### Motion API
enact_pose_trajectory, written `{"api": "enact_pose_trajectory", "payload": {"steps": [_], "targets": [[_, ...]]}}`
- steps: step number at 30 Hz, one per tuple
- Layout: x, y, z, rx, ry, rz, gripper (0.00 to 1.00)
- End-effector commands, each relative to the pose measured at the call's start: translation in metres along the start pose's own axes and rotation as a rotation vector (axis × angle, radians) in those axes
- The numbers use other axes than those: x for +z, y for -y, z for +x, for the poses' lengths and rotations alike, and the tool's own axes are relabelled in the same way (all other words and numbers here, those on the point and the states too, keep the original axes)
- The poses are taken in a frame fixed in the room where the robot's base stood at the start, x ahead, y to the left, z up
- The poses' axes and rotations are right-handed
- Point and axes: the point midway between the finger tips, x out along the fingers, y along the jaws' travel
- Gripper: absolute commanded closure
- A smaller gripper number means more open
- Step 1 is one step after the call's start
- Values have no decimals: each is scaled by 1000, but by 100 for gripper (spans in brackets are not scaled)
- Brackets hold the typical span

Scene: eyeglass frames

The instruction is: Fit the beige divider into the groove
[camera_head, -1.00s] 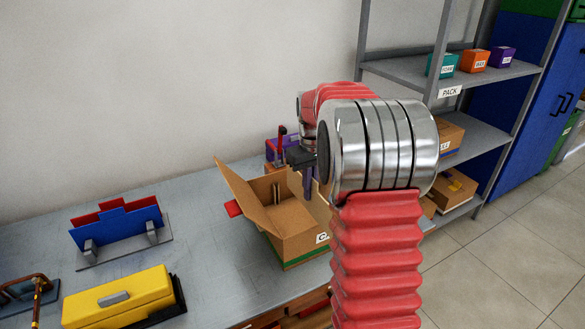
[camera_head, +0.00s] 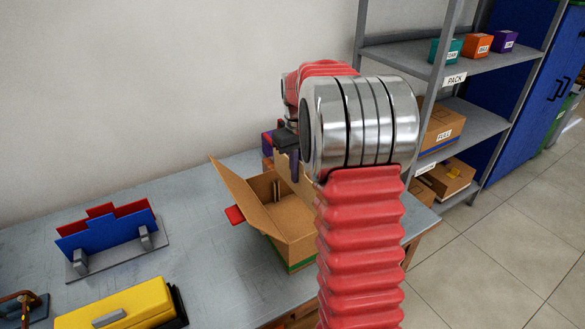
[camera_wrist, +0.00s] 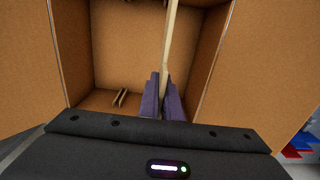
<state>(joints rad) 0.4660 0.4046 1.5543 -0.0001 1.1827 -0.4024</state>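The beige divider (camera_wrist: 171,40) is a thin upright panel seen nearly edge-on in the wrist view, between the two dark purple fingers of my gripper (camera_wrist: 163,100). The fingers are closed against both its faces. In the head view my gripper (camera_head: 294,165) is above the open cardboard box (camera_head: 292,235), with part of a beige panel showing beside the finger. A pair of short slats with a narrow gap, the groove (camera_wrist: 120,97), stands inside the box, left of the divider in the wrist view. The divider's lower edge is hidden.
The box flap (camera_head: 240,195) stands open on the left. A blue and red rack (camera_head: 105,235) and a yellow case (camera_head: 118,308) are on the grey bench further left. A metal shelf (camera_head: 410,55) stands to the right.

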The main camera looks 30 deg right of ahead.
Motion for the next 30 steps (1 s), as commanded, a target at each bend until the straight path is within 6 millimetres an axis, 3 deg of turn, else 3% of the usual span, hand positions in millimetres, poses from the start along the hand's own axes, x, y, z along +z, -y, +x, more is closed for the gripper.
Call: {"api": "enact_pose_trajectory", "payload": {"steps": [18,30], "targets": [[0,2,0,0,0,-4,100],[0,2,22,-1,1,-4,100]]}}
